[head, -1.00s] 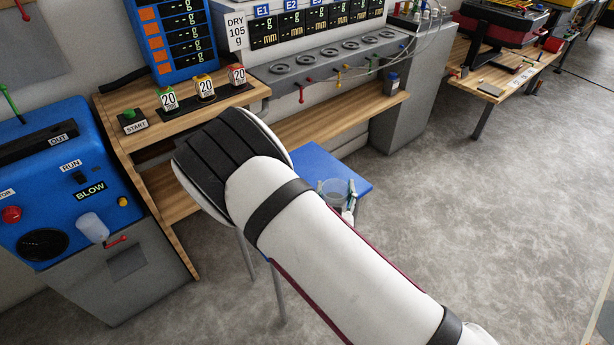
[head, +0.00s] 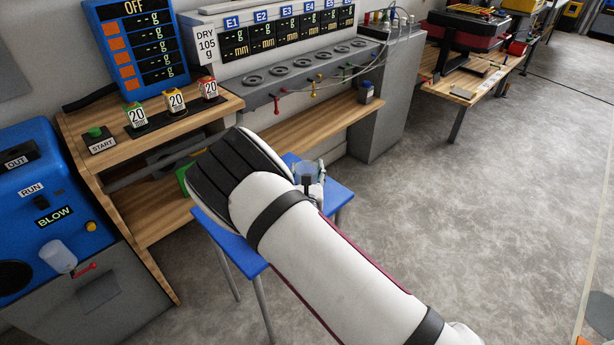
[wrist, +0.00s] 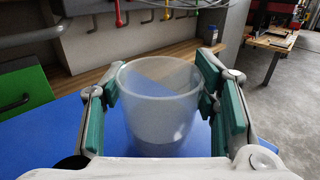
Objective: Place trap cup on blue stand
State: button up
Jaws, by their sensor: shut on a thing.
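The trap cup (wrist: 160,100) is a clear, open-topped cup, upright between the green pads of my gripper (wrist: 160,98) in the wrist view. My gripper is shut on it. In the head view the cup (head: 308,170) and my gripper (head: 310,174) show beyond my white arm, against the blue stand. The blue stand (head: 339,196) is a flat blue table on thin grey legs; my arm hides much of its top. Its blue top (wrist: 50,137) fills the lower wrist view, below and behind the cup. I cannot tell whether the cup's base touches it.
A wooden bench (head: 320,122) with a grey row of round fittings (head: 306,75) runs behind the stand. A blue BLOW machine (head: 45,200) stands at left. Grey floor is clear at right.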

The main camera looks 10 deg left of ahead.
jog(key=shift+f, duration=0.85)
jog(key=shift+r, duration=0.1)
jog(key=o, duration=1.2)
jog(key=shift+s, duration=0.15)
jog(key=s, duration=0.4)
jog(key=s+d+p, duration=0.1)
jog(key=s, duration=0.6)
jog(key=shift+s+d+p, duration=0.25)
jog(key=shift+s+p, duration=0.1)
jog(key=shift+p, duration=0.05)
